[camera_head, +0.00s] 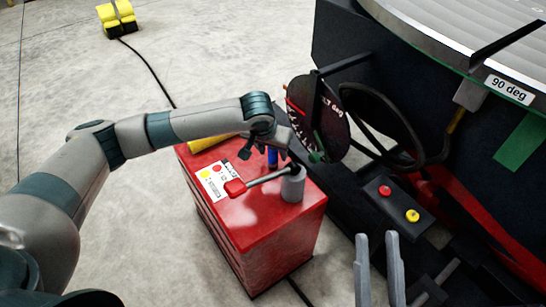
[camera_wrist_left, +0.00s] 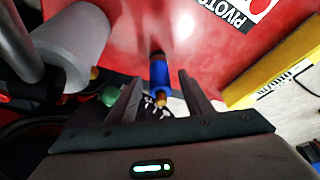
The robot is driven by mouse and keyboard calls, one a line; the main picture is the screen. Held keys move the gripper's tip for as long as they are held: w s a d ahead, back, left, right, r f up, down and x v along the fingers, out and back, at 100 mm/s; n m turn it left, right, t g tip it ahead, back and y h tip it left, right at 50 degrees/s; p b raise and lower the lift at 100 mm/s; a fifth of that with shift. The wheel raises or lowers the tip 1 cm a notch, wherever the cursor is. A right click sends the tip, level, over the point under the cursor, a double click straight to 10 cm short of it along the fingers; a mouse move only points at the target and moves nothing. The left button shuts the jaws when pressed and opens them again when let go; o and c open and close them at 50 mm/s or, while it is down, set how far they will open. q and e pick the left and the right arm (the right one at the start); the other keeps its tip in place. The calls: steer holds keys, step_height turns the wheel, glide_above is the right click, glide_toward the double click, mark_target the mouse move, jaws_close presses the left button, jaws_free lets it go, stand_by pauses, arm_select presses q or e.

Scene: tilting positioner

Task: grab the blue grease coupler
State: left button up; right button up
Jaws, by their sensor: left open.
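The blue grease coupler (camera_head: 272,156) stands on the red cabinet (camera_head: 265,245), partly hidden by my left gripper (camera_head: 264,154) in the head view. In the left wrist view the coupler (camera_wrist_left: 160,75) is a blue cylinder with a dark end and a brass-coloured end. It shows between the two spread fingers of my left gripper (camera_wrist_left: 160,84), with gaps on both sides. The left gripper is open and empty. My right gripper (camera_head: 378,238) is at the bottom of the head view, with its two fingers apart and nothing between them.
A grey cylinder (camera_head: 293,186) and a red-ended lever (camera_head: 236,187) are on the cabinet near the coupler. A yellow object (camera_head: 210,143) lies at its back edge. The dark positioner with a dial (camera_head: 318,105) stands to the right. Red and yellow buttons (camera_head: 412,215) are beside it.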

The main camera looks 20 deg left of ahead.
arm_select(q)
steer(key=shift+x, duration=0.85)
arm_select(e)
steer(key=shift+w+d+r+t, duration=0.2)
steer(key=shift+d+r+t, duration=0.15)
steer(key=shift+r, duration=0.25)
arm_select(q)
jaws_close()
steer(key=shift+r, duration=0.1)
